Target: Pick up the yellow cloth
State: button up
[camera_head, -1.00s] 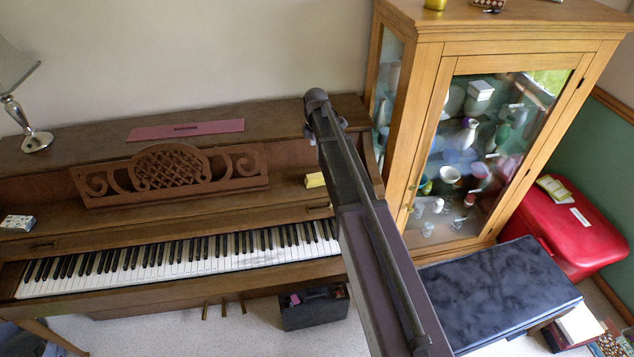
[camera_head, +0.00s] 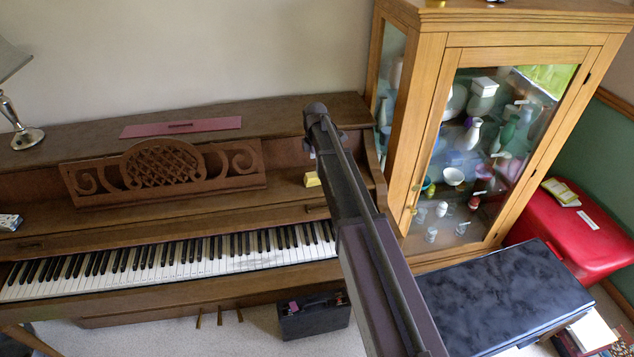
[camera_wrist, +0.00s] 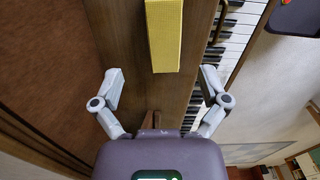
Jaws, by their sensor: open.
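The yellow cloth (camera_head: 312,179) is a small folded block on the piano's wooden ledge above the right end of the keys. In the head view my arm partly covers its right side. In the wrist view the yellow cloth (camera_wrist: 164,36) is at the top centre, cut off by the frame edge. My gripper (camera_wrist: 157,84) is open and empty. Its two fingers point toward the cloth, which lies beyond the fingertips and between their lines. I see no contact. In the head view the gripper's fingers are hidden or too small to make out.
The upright piano (camera_head: 150,262) has a carved music stand (camera_head: 165,172) left of the cloth. A wooden glass cabinet (camera_head: 428,120) with several vases stands close on the right. A dark bench (camera_head: 505,298) and red case (camera_head: 560,235) are at the lower right.

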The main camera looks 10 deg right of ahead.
aim_at(316, 174)
jog(key=shift+f, duration=0.2)
dwell(0.3)
jog(key=f+b, duration=0.1)
jog(key=b, duration=0.1)
jog(key=f+b, duration=0.1)
jog(key=f, duration=0.1)
jog(key=shift+s+f+b, duration=0.2)
jog(key=shift+s+b, duration=0.15)
jog(key=shift+f+b, duration=0.8)
jog(key=c, duration=1.2)
